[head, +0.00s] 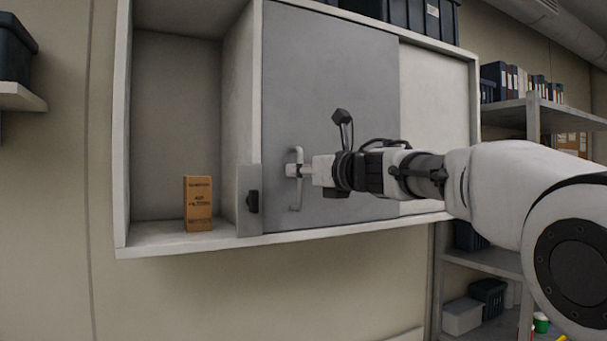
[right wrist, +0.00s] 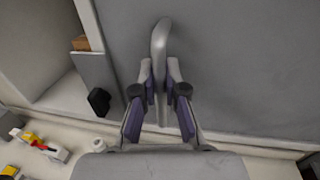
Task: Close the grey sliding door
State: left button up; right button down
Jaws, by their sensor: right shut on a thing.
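The grey sliding door (head: 330,100) is a flat panel in the middle of a wall cabinet. The left bay of the cabinet stands open beside it. A vertical light bar handle (head: 296,200) sits near the door's left edge. My right gripper (head: 298,170) comes in from the right and is shut on the handle. In the right wrist view the handle (right wrist: 160,40) rises between the two fingers of the gripper (right wrist: 160,75), with the door (right wrist: 240,60) behind. My left gripper is in neither view.
A brown box (head: 198,204) stands in the open bay. A small grey plate with a black knob (head: 252,202) is at the cabinet's lower edge, left of the door. A white panel (head: 432,110) is on the right. Dark bins (head: 408,14) stand on top; shelves (head: 520,112) are at right.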

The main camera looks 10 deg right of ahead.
dwell(0.3)
jog(key=c, duration=1.3)
grip_release()
jog(key=shift+a, duration=0.1)
jog(key=shift+o, duration=0.4)
jog(key=shift+a, duration=0.25)
